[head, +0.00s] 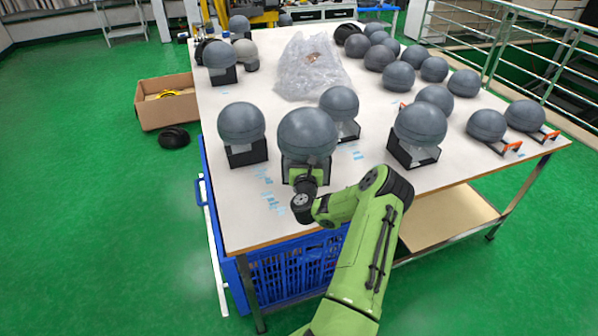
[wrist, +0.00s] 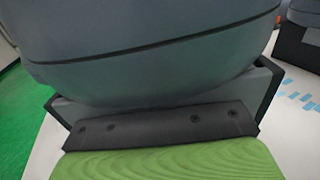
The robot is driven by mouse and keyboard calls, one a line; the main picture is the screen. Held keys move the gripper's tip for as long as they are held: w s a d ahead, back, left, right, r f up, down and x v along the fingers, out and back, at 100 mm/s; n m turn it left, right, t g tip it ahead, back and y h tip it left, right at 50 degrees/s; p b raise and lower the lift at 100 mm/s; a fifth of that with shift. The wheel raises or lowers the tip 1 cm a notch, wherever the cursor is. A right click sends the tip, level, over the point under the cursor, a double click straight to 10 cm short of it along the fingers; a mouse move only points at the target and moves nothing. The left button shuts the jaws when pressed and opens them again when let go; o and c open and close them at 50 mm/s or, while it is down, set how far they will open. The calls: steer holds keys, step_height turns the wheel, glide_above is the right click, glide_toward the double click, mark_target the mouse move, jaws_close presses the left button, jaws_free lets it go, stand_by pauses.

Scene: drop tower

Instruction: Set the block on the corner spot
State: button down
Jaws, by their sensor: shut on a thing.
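A green block (wrist: 170,162) with a wavy wood-like grain fills the bottom of the wrist view. I cannot tell whether the block touches that base or the table. Blue tape marks (head: 272,200) lie near the table's near left corner; I cannot make out a distinct corner spot.
The white table (head: 285,222) holds several grey balls, some on black stands (head: 243,150) (head: 415,150). A clear plastic bag (head: 310,75) lies toward the back. A blue crate (head: 300,272) stands below the near edge. A cardboard box (head: 166,105) is on the left floor.

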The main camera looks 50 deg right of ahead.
step_height(320, 180, down, 7)
steer(key=b, duration=0.3)
steer(key=c, duration=1)
jaws_free()
steer(key=shift+c, duration=0.2)
steer(key=shift+f, duration=0.1)
